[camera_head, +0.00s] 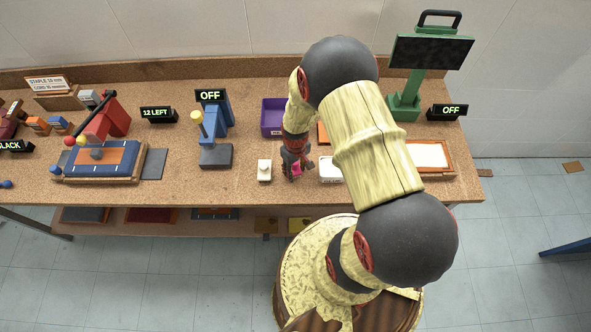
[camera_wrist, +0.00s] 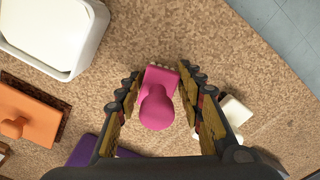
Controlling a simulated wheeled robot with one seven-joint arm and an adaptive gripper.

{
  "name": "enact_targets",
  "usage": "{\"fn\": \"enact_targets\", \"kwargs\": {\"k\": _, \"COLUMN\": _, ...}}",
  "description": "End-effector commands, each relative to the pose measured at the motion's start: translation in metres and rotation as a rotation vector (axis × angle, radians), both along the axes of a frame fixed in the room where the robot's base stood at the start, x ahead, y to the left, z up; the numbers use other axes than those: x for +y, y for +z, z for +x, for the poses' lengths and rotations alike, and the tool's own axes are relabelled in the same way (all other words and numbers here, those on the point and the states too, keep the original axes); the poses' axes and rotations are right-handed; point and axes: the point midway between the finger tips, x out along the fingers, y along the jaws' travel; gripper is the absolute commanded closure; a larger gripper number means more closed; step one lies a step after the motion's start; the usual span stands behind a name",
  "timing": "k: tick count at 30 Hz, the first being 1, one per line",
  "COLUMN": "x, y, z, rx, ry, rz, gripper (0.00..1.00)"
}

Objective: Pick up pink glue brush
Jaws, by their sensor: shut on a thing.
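The pink glue brush (camera_wrist: 157,98) sits between the two fingers of my gripper (camera_wrist: 158,92) in the wrist view, with its round knob facing the camera and its bristle end pointing up the picture. My gripper is shut on it, over the cork-coloured bench top (camera_wrist: 200,40). In the head view my gripper (camera_head: 294,172) is low at the bench, near its front edge, and a bit of the pink brush (camera_head: 297,170) shows between the fingers. I cannot tell whether the brush still touches the bench.
A white block-like item (camera_head: 264,171) stands close left of my gripper, and a white tray (camera_head: 330,169) close right. A purple bin (camera_head: 272,118) is behind. An orange knobbed block (camera_wrist: 28,113) lies beside the tray. A blue press (camera_head: 215,130) stands farther left.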

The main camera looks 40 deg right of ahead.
Motion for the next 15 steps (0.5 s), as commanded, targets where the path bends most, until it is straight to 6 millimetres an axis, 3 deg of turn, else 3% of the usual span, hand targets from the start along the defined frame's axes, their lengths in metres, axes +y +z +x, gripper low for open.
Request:
{"fn": "enact_targets", "kwargs": {"k": 5, "x": 0.000, "y": 0.009, "z": 0.001, "rx": -0.001, "ry": 0.000, "rz": 0.000, "gripper": 1.00}}
{"fn": "enact_targets", "kwargs": {"k": 10, "x": 0.000, "y": 0.036, "z": 0.000, "rx": -0.003, "ry": 0.000, "rz": -0.001, "gripper": 1.00}}
{"fn": "enact_targets", "kwargs": {"k": 15, "x": 0.008, "y": 0.071, "z": -0.029, "rx": -0.004, "ry": 0.000, "rz": -0.001, "gripper": 1.00}}
